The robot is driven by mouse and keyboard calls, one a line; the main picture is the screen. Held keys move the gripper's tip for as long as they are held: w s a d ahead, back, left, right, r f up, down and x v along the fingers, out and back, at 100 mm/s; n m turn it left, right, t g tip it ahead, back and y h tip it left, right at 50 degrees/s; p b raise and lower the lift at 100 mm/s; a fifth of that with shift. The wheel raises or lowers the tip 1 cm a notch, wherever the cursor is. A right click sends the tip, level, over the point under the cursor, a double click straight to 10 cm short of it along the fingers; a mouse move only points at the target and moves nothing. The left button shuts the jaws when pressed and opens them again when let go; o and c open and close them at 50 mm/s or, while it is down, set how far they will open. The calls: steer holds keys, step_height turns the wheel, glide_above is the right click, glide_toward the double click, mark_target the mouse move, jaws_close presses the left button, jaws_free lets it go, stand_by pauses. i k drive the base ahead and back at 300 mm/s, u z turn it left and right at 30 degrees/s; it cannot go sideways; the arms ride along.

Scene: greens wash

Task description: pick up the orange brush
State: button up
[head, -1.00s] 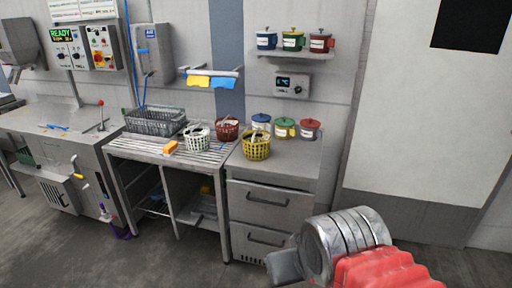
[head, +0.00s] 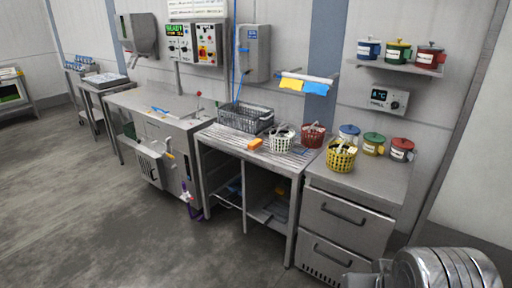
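A small orange block-shaped thing (head: 254,144), which looks like the orange brush, lies on the slatted metal drainboard (head: 226,139), near its front edge. It is left of the white basket and in front of the grey wire basket. It is too small to make out bristles. Only a metal link of my arm shows at the lower right corner; my gripper's fingers are not in view. Nothing of mine is near the orange thing.
White (head: 281,138), dark red (head: 313,134) and yellow (head: 341,156) baskets stand right of it, a grey wire basket (head: 246,117) behind. Lidded pots (head: 373,144) stand on the drawer counter. A steel unit (head: 157,115) stands left. The floor (head: 100,220) in front is open.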

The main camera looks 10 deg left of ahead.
mark_target(255, 145)
steer(key=u, duration=0.05)
steer(key=k, duration=0.65)
steer(key=u, duration=0.6)
steer(key=i, duration=1.15)
steer(key=u, duration=0.85)
steer(key=i, duration=2.2)
steer(key=z, duration=0.2)
